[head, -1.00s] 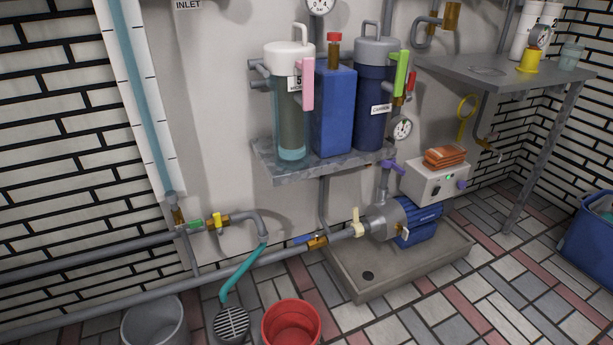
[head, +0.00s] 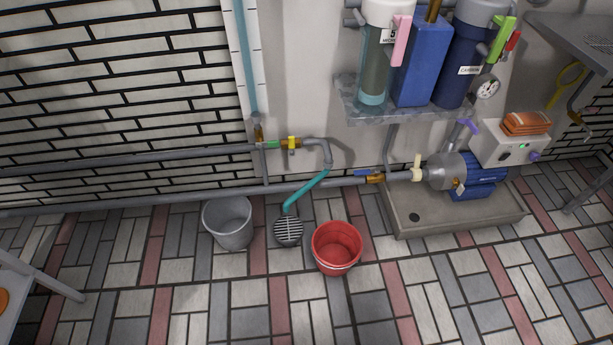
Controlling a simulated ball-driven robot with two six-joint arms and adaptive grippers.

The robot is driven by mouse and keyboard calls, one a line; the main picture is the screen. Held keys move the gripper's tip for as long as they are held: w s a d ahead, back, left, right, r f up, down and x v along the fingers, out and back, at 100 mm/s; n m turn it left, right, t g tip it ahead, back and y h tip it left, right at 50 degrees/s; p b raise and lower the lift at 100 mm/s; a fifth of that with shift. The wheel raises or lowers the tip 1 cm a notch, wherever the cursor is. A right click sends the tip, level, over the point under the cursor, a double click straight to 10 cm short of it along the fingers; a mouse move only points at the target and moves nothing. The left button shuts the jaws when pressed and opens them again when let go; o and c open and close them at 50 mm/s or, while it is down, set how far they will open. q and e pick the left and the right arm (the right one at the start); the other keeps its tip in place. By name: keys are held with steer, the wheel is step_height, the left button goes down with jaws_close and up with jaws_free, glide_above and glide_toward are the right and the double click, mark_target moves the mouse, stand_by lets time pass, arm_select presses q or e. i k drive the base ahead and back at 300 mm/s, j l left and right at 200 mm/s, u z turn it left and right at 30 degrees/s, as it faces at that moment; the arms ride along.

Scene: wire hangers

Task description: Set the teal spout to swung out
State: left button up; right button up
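The teal spout (head: 306,191) hangs from the end of a bent grey pipe (head: 325,150) low on the wall. It slants down and to the left, and its lower end is over the round floor drain grate (head: 288,231). The spout's end lies between a grey bucket and a red bucket, over neither of them. Neither of my grippers shows in the head view.
A grey bucket (head: 228,222) stands left of the drain and a red bucket (head: 337,247) right of it. A blue pump (head: 468,174) sits in a grey tray (head: 414,231) at right. A grey-white frame (head: 38,275) stands at lower left. The front floor is clear.

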mark_target(286, 206)
steer(key=i+l+u, duration=0.2)
steer(key=u, duration=0.25)
steer(key=i+l+u, duration=0.15)
steer(key=l+u, duration=0.25)
steer(key=i+l+u, duration=0.15)
steer(key=l+u, duration=0.3)
